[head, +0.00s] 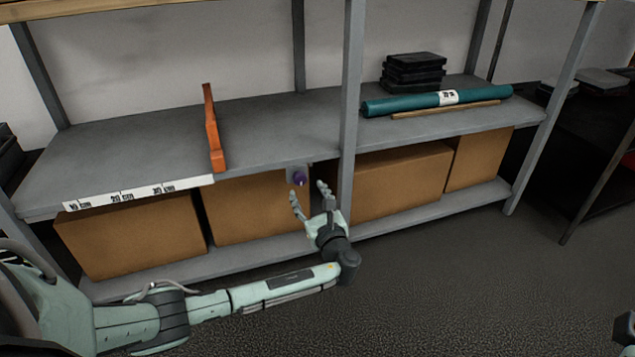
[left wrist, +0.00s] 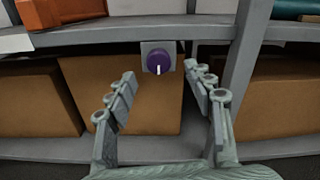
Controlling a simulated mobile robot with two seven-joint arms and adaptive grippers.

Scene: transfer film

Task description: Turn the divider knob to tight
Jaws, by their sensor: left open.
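The purple divider knob (head: 299,178) sits on a small grey plate under the front edge of the shelf. In the left wrist view the knob (left wrist: 159,61) faces me, and its white mark points down. An orange divider (head: 212,130) stands upright on the shelf to the left; its lower part shows in the left wrist view (left wrist: 70,10). My left gripper (head: 308,190) is open in front of the knob. In the left wrist view its fingers (left wrist: 160,75) are spread on both sides below the knob, apart from it.
A grey upright post (head: 350,110) stands just right of the knob. Cardboard boxes (head: 255,208) fill the lower shelf behind my gripper. A white ruler strip (head: 140,192) runs along the shelf edge. A teal roll (head: 420,103) and black cases (head: 414,68) lie on the right.

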